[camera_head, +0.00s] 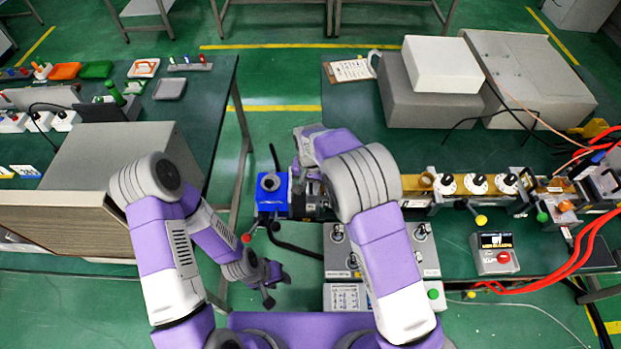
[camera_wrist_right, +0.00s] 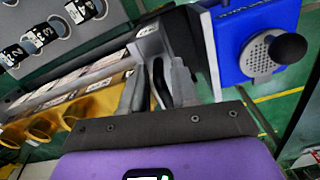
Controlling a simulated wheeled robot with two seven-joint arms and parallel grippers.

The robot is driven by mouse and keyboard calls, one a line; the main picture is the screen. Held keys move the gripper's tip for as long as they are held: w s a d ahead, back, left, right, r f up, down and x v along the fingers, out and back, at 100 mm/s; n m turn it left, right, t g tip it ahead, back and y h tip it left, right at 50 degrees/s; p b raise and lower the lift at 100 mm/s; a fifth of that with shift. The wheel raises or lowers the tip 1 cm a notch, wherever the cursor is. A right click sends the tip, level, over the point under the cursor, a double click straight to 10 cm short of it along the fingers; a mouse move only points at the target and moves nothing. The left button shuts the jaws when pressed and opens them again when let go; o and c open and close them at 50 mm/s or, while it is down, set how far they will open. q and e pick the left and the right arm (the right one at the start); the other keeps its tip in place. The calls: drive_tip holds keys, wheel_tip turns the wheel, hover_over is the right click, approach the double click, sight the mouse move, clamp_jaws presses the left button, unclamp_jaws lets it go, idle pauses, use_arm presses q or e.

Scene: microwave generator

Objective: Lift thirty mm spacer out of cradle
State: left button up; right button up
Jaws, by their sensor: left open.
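I cannot make out which piece is the thirty mm spacer. In the right wrist view, black pieces with white labels (camera_wrist_right: 35,38) sit in round openings of a grey plate (camera_wrist_right: 110,32); their marks are too small to read surely. My right gripper (camera_wrist_right: 160,92) is beside a long rail-like assembly (camera_wrist_right: 75,82) carrying brass-coloured cups. Whether its fingers hold anything is unclear. In the head view my right arm largely hides this gripper (camera_head: 308,190), near the blue block (camera_head: 271,192). My left gripper (camera_head: 275,284) is open and empty, low over the aisle between the benches.
A grey fixture with knobs (camera_head: 415,236) lies right of my right forearm. A small box with a red button (camera_head: 494,254), red cables (camera_head: 575,262) and a brass waveguide row (camera_head: 465,185) occupy the right bench. Grey boxes (camera_head: 425,98) stand behind. The green aisle floor is clear.

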drive_tip(key=shift+f, duration=0.4)
drive_tip(key=shift+c, duration=0.3)
clamp_jaws()
idle(0.9)
